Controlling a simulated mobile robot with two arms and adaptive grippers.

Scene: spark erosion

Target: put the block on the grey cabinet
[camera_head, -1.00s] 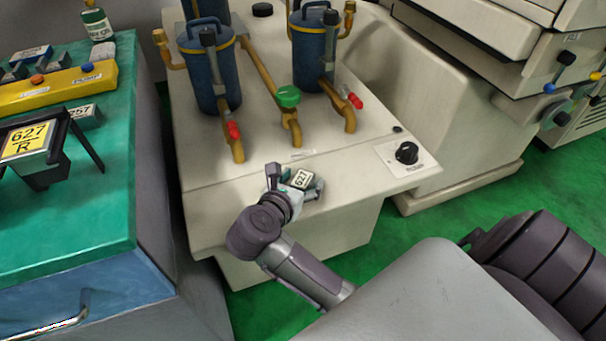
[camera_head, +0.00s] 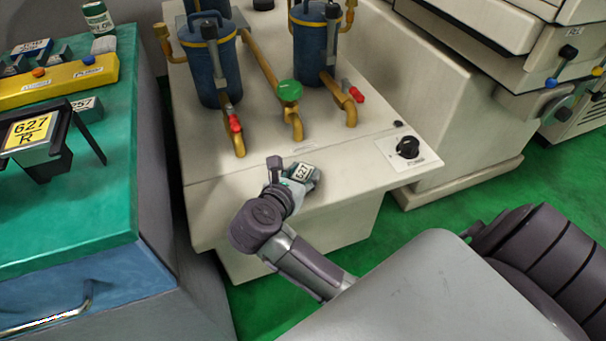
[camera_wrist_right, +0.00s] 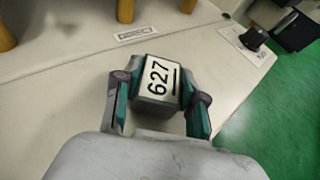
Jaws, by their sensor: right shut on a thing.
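The block (camera_head: 303,172) is small and grey with a white label reading 627. My right gripper (camera_head: 292,181) is shut on it. In the right wrist view the block (camera_wrist_right: 158,83) sits between the two teal-padded fingers of the gripper (camera_wrist_right: 160,105), label facing the camera. The light grey cabinet (camera_head: 345,180) bears blue canisters and brass pipes. The block is over the front part of its top, near the front edge. I cannot tell whether it touches the surface. My left gripper is not in view.
Brass pipes with red handles (camera_head: 234,123) and a green valve knob (camera_head: 289,90) stand behind the block. A black pump knob (camera_head: 407,148) is to the right. A teal-topped bench (camera_head: 110,200) at left bears a dark holder with a yellow 627/R label (camera_head: 30,131).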

